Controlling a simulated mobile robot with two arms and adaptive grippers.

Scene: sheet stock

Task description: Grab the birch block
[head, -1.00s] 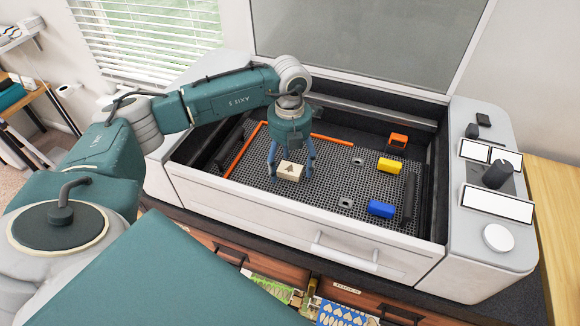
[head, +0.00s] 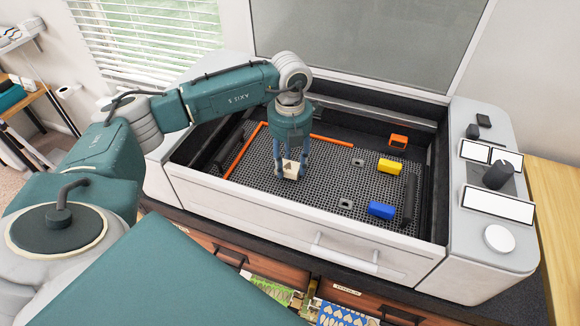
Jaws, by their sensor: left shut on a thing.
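The birch block (head: 291,169) is a pale block with a dark tree mark on its top. It is on or just above the black mesh bed (head: 325,200) of the machine, left of its middle. My left gripper (head: 291,172) points down from above with a finger on each side of the block. It is shut on the block and hides parts of its sides. I cannot tell whether the block touches the bed. My right gripper is not in view.
A yellow block (head: 390,166), a blue block (head: 381,210) and an orange piece (head: 398,141) lie on the right of the bed. Orange strips (head: 246,150) mark a corner at the left and back. The machine's walls surround the bed, with the raised lid (head: 365,40) behind.

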